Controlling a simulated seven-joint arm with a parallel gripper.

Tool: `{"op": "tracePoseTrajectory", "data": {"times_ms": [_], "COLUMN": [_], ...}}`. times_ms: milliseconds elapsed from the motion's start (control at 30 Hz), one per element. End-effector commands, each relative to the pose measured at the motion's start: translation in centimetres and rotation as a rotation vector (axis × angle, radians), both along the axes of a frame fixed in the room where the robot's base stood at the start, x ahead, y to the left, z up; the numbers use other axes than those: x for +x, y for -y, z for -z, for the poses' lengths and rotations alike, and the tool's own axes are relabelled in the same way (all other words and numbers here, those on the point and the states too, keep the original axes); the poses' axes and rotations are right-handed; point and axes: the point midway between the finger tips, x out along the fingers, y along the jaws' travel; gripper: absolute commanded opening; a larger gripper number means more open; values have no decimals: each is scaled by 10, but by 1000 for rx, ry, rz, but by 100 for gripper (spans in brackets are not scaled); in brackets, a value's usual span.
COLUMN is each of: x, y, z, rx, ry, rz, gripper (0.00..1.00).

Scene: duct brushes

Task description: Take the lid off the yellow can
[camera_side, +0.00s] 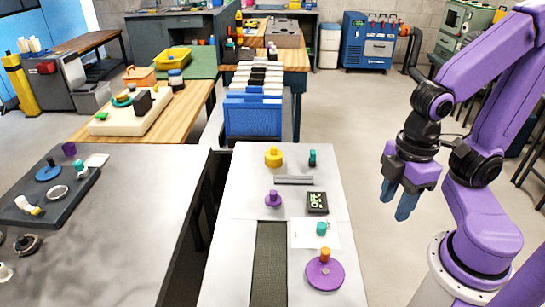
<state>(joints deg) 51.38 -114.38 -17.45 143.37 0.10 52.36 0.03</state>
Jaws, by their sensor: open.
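A small yellow can (273,158) stands upright near the far end of the light work table. Its top narrows to a yellow knob-like part, and the seam of a lid is too small to make out. My gripper (397,203) hangs to the right of the table, fingers pointing down, with blue fingertips apart and nothing between them. It is well to the right of the can and nearer the camera, not touching anything.
Near the can are a teal piece (312,158), a grey bar (294,180), a purple knobbed piece (273,200) and a black display block (317,203). Nearer stand a teal cylinder (322,228) on white paper and a purple disc (325,273) with an orange top.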

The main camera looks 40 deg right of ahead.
Motion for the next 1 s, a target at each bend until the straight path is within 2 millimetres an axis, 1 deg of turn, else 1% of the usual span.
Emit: {"op": "tracePoseTrajectory", "data": {"times_ms": [433, 467, 767, 867, 967, 1000], "x": [0, 0, 1, 8, 28, 39], "y": [0, 0, 0, -5, -17, -22], "z": [0, 0, 0, -3, -10, -13], "rx": [0, 0, 0, -1, -2, -3], "ry": [0, 0, 0, 0, 1, 1], "rz": [0, 0, 1, 8, 23, 32], "gripper": [43, 52, 53, 53, 53, 53]}}
